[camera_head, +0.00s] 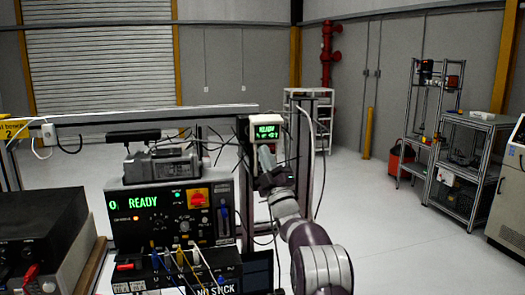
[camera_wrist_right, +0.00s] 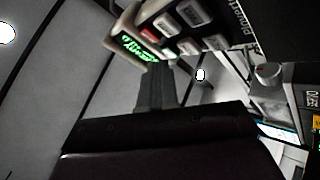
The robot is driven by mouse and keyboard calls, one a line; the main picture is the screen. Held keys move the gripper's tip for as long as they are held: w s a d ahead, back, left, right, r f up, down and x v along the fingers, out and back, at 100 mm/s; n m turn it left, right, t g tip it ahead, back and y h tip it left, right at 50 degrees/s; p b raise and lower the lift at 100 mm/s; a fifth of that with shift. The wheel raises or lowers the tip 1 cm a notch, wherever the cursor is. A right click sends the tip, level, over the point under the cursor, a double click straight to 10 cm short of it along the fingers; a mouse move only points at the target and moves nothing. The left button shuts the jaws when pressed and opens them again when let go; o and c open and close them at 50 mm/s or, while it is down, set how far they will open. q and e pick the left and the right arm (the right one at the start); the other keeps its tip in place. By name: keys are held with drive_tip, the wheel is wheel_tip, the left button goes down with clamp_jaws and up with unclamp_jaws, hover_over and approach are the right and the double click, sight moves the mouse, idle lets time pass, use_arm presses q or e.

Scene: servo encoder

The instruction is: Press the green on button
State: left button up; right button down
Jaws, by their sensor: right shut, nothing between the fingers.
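A pale hand-held pendant (camera_head: 244,131) with a lit green display reading "READY" hangs at the middle in the head view. In the wrist view the pendant (camera_wrist_right: 192,12) is tilted, with a red key, several grey keys and its green display (camera_wrist_right: 137,48). I cannot make out a green button on it. My right gripper (camera_head: 262,150) is just below the pendant; in the wrist view its shut, empty fingers (camera_wrist_right: 157,72) point towards the keypad. I cannot tell whether they touch it. My left gripper is not in view.
A black control box (camera_head: 165,228) with a green "READY" readout, a red knob on a yellow plate and cables stands left of my right arm. A dark instrument (camera_head: 40,225) is at the far left. A metal rail (camera_head: 130,117) runs behind.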

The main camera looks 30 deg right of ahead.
drive_tip(key=shift+w, duration=0.45)
idle(0.3)
drive_tip(key=b, duration=0.1)
drive_tip(key=s+b, duration=0.1)
drive_tip(key=b, duration=0.1)
drive_tip(key=shift+f, duration=0.25)
drive_tip(key=shift+s+a+r, duration=0.1)
drive_tip(key=shift+s+r, duration=0.05)
drive_tip(key=shift+r, duration=0.1)
drive_tip(key=s+b, duration=0.3)
drive_tip(key=b, duration=0.1)
drive_tip(key=s+a+b, duration=0.1)
drive_tip(key=s+b, duration=0.1)
drive_tip(key=b, duration=0.2)
drive_tip(key=shift+s+a, duration=0.15)
drive_tip(key=shift+s, duration=0.25)
